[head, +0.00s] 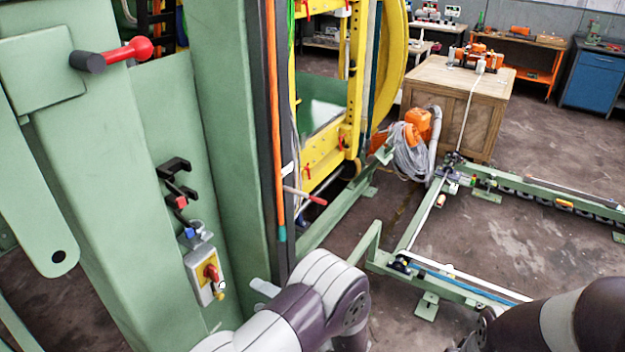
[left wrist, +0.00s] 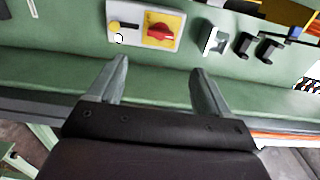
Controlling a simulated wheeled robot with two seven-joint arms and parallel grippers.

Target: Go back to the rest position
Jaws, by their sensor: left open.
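My left gripper (left wrist: 160,82) is open and empty in the left wrist view, with its two grey fingers apart. It points toward a green machine frame (left wrist: 60,65). A switch box with a red rotary knob on a yellow plate (left wrist: 150,22) is on the frame, beyond the fingertips. In the head view the same switch box (head: 205,277) is on the green column, left of my left arm. The left gripper is mostly hidden there behind my arm; only a pale finger (head: 264,287) shows. My right arm enters at the lower right; its gripper is not seen.
Black hooks (head: 178,182) and a red-knobbed lever (head: 115,53) stick out from the green column. A yellow ring machine (head: 330,150) stands behind it. Low green rails (head: 410,225) cross the floor. A wooden crate (head: 450,95) stands at the back. Open floor lies between the rails.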

